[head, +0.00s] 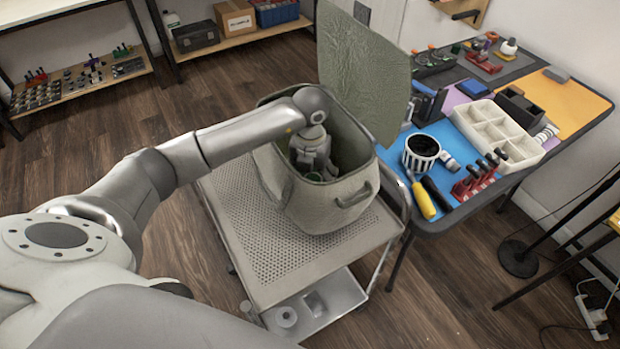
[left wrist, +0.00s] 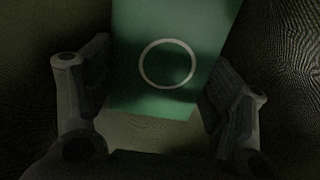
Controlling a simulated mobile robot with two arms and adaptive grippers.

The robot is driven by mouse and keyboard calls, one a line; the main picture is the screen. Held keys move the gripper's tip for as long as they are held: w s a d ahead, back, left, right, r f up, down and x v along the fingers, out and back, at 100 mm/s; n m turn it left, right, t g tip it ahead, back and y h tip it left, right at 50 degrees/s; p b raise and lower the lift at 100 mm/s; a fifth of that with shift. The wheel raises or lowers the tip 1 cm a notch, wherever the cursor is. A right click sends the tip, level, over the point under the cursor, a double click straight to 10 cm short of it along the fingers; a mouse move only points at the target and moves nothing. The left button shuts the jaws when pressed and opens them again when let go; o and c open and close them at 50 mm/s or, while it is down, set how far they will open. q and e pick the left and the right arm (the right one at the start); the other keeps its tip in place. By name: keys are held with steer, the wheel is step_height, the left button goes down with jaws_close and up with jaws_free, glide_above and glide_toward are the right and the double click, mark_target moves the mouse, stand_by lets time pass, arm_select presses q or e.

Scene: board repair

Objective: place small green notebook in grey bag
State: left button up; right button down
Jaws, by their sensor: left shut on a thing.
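The grey bag (head: 330,205) stands open on a perforated cart, its lid (head: 362,70) raised at the back. My left gripper (head: 314,170) reaches down inside the bag. In the left wrist view, the green notebook (left wrist: 170,90), with a pale ring on its cover, sits between the two fingers of the left gripper (left wrist: 160,100). The gripper is shut on it. The dark bag interior surrounds it. My right gripper is not in view.
The cart top (head: 265,250) has bare room around the bag. A table to the right holds a striped mug (head: 421,152), a white divided tray (head: 495,132), a yellow-handled tool (head: 424,201) and red clamps. Shelves stand at the back left.

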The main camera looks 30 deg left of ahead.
mark_target(310, 182)
arm_select(q)
steer(key=shift+f, duration=0.15)
steer(key=o, duration=1.2)
step_height(310, 182, up, 12)
steer(key=shift+r+b, duration=0.2)
steer(key=shift+b, duration=0.25)
